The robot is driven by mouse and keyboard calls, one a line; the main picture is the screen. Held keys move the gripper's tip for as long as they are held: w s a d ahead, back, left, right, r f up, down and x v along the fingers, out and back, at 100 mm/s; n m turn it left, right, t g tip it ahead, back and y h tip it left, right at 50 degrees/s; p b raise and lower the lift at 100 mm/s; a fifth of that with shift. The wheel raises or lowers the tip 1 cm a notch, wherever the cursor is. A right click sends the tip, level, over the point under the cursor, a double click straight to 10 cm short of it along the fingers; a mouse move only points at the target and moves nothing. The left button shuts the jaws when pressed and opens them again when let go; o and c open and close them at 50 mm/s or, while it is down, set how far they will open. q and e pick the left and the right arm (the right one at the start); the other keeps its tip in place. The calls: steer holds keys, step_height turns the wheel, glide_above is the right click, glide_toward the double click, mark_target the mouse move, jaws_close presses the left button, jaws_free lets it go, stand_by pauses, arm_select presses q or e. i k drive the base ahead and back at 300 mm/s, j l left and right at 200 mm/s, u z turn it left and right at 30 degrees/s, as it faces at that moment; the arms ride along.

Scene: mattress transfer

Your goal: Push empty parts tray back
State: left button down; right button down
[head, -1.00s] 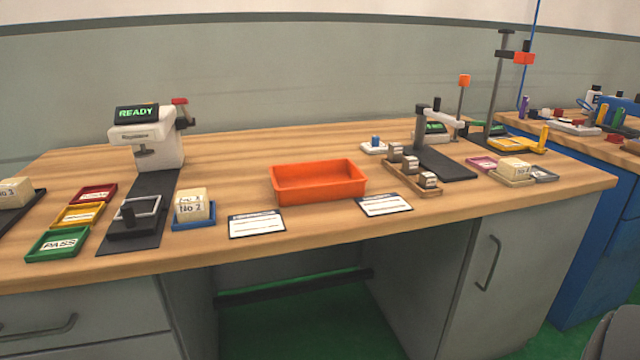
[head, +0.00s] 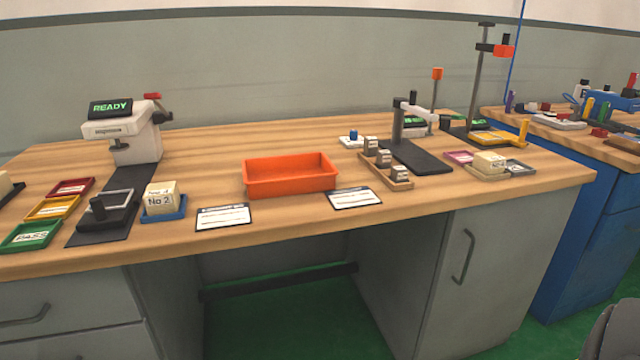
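An empty orange parts tray (head: 290,186) sits on the wooden workbench (head: 300,222), near the middle of its top. Its open inside shows nothing in it. Two white cards lie in front of it, one at front left (head: 223,216) and one at front right (head: 354,197). Neither of my grippers shows in the head view.
Left of the tray stand a machine reading READY (head: 134,152), a blue tray with a block (head: 163,207) and red, yellow and green trays (head: 32,235). Right of it are a block holder (head: 395,182) and a measuring stand (head: 425,158). Behind the tray the bench is clear.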

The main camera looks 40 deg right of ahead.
mark_target(282, 175)
steer(key=k+l, duration=0.2)
steer(key=l, duration=0.15)
steer(key=k+l, duration=0.15)
steer(key=l, duration=0.15)
steer(key=k+l, duration=0.2)
steer(key=l, duration=0.15)
